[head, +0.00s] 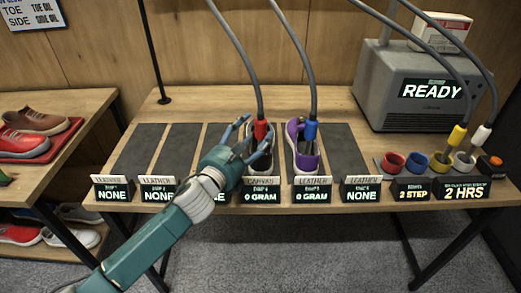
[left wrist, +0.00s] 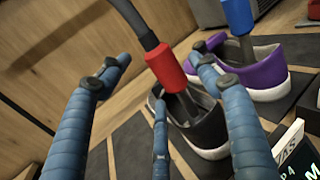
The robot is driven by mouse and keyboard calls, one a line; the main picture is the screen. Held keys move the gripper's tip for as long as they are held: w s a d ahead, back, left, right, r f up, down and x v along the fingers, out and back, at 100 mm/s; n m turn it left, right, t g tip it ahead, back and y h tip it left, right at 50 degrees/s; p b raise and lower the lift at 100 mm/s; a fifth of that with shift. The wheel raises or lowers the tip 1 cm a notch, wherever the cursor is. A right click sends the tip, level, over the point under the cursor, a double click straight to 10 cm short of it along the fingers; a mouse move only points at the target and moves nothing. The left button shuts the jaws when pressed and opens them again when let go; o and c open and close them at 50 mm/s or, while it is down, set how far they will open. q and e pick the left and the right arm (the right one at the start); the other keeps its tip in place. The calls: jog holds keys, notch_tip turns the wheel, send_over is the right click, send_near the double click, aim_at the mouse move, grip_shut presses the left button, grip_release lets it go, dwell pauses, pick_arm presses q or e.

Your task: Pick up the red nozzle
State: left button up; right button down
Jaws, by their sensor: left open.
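The red nozzle (head: 260,130) stands upright in a dark shoe (head: 262,160) on the table, with a grey hose rising from its top. My left gripper (head: 243,132) is open right beside the nozzle, with fingers reaching toward it. In the left wrist view the red nozzle (left wrist: 166,67) shows between and beyond the open fingers, its lower tip inside the black shoe (left wrist: 205,130). I cannot tell whether any finger touches it. My right gripper is not in view.
A blue nozzle (head: 310,130) stands in a purple shoe (head: 293,130) close on the right. Small display signs (head: 313,195) line the table's front edge. A grey machine reading READY (head: 400,75) stands at right, near red, yellow and white cups. Empty dark mats lie at left.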

aim_at(258, 126)
pick_arm(q)
jog(key=x, duration=0.2)
jog(key=shift+w+d+r, duration=0.1)
jog(key=shift+w+d, duration=0.4)
jog(key=shift+w, duration=0.2)
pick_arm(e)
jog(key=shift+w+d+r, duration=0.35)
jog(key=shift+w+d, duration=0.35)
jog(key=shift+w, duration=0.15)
pick_arm(q)
grip_shut()
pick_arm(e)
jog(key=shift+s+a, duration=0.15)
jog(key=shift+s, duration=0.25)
pick_arm(q)
jog(key=shift+r, duration=0.1)
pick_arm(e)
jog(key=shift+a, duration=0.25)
